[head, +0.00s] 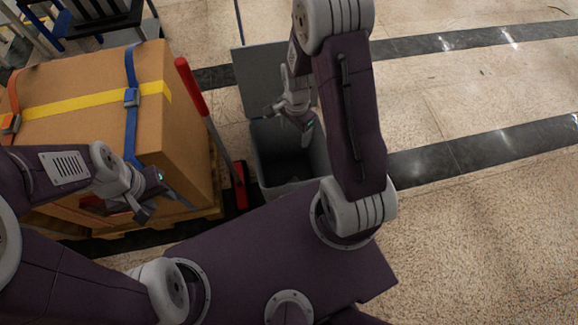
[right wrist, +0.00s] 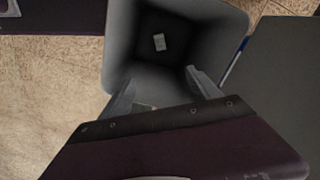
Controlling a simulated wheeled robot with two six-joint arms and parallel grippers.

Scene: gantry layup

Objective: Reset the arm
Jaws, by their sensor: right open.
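My right arm reaches up and over, and my right gripper (head: 303,128) hangs above an open grey bin (head: 262,170). In the right wrist view its two fingers (right wrist: 164,90) are apart with nothing between them, over the mouth of the same bin (right wrist: 122,50). A small pale rectangle (right wrist: 158,42) shows on the bin's dark floor. My left gripper (head: 160,203) is at the left, in front of the strapped cardboard box (head: 75,120). Its fingers are small and dark, and I cannot tell whether they are parted.
The bin's grey lid (head: 262,75) stands open behind it. A red-handled tool (head: 190,85) stands between box and bin. The box sits on a wooden pallet (head: 190,218). Blue and dark frames (head: 100,30) stand at the back left. The speckled floor (head: 480,190) at right is clear.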

